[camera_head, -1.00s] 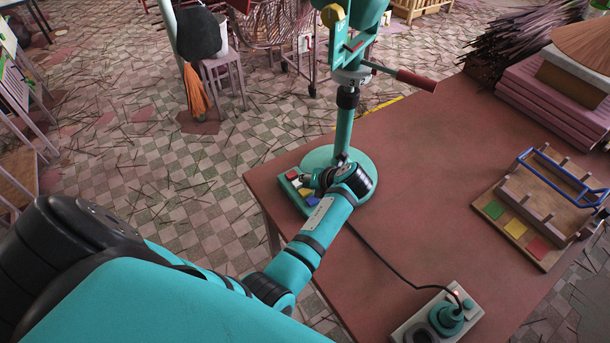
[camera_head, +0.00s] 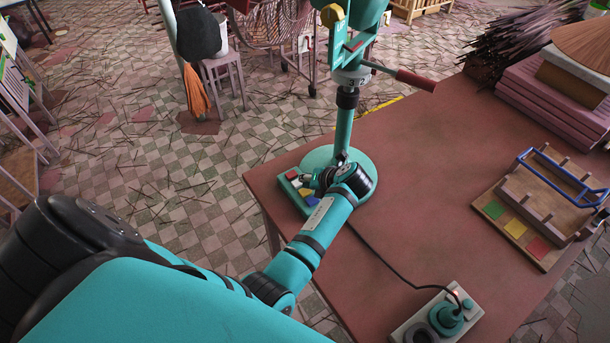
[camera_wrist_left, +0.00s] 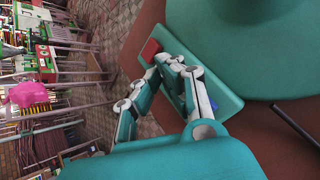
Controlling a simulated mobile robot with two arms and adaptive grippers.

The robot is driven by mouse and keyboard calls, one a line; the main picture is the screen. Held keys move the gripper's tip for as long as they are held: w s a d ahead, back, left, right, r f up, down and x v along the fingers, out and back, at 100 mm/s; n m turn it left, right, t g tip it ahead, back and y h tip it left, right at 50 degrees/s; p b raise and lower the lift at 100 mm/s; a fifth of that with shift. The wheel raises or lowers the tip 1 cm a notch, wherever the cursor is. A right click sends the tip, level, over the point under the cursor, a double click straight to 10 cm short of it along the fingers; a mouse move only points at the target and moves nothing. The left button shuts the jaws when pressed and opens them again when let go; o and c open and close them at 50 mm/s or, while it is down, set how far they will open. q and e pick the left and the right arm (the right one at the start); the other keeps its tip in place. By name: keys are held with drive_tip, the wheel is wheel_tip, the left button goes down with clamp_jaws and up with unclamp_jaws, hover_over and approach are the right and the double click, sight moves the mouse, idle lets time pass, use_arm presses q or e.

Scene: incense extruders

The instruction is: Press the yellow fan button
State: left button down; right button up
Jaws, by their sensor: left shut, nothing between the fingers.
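The yellow fan button (camera_head: 304,191) sits between a red button (camera_head: 292,175) and a blue button (camera_head: 312,201) on a teal button panel (camera_head: 285,187) at the foot of the teal fan stand (camera_head: 343,128). My left gripper (camera_head: 307,181) is shut and empty, with its fingertips low over the panel close to the yellow button. In the left wrist view the fingers (camera_wrist_left: 168,64) cross the panel (camera_wrist_left: 230,98) between the red button (camera_wrist_left: 150,50) and the blue button (camera_wrist_left: 212,104), and the yellow button is hidden. I cannot tell whether the fingertips touch it. My right gripper is not in view.
The fan's round base (camera_head: 366,196) and pole stand right beside my left gripper. A black cord (camera_head: 375,250) runs to a socket block (camera_head: 437,315). A wooden rack with a blue handle (camera_head: 550,166) stands at the right. The table's middle (camera_head: 425,190) is clear.

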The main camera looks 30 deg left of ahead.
sight(307, 190)
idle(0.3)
use_arm(q)
drive_tip(key=shift+f+p, duration=0.3)
drive_tip(key=shift+p, duration=0.1)
drive_tip(key=shift+f, duration=0.1)
drive_tip(key=shift+f, duration=0.5)
idle(0.6)
drive_tip(key=shift+r, duration=0.1)
drive_tip(key=shift+r+p, duration=0.8)
drive_tip(key=shift+p, duration=0.65)
wheel_tip(307, 190, up, 3)
drive_tip(key=shift+f+p, duration=0.15)
drive_tip(key=shift+p, duration=1)
drive_tip(key=shift+r, duration=1.15)
